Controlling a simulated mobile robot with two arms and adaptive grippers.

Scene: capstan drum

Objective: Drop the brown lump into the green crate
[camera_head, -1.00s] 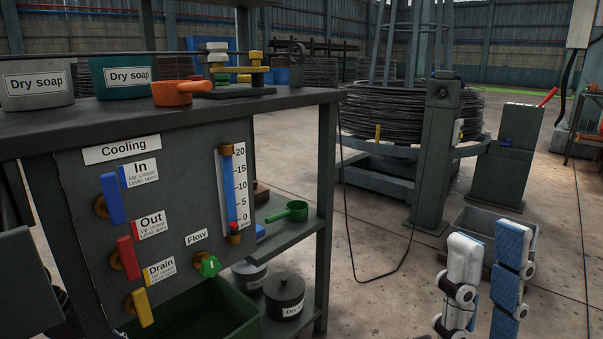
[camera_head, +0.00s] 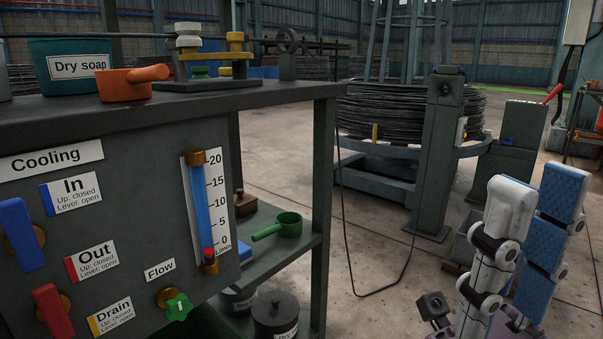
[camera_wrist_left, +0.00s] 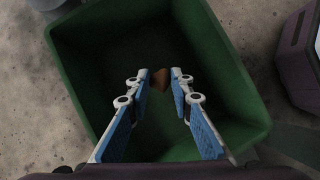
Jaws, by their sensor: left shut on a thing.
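The brown lump (camera_wrist_left: 160,78) is between the fingertips of my left gripper (camera_wrist_left: 160,84), which is shut on it in the left wrist view. Beneath it is the green crate (camera_wrist_left: 85,75), its open inside filling most of that view. The lump is over the crate's interior; its height above the floor of the crate is hard to tell. In the head view only a dark green bit of the crate (camera_head: 208,322) shows under the panel, and my left gripper is out of sight. My right gripper (camera_head: 534,187) is at the lower right, fingers apart and empty.
The bench with the Cooling panel (camera_head: 130,205) stands at the left, with an orange scoop (camera_head: 130,82) on top. A green scoop (camera_head: 285,225) and a lidded dark pot (camera_head: 276,312) are on its shelves. The wire coil stand (camera_head: 410,110) is behind; open floor lies between.

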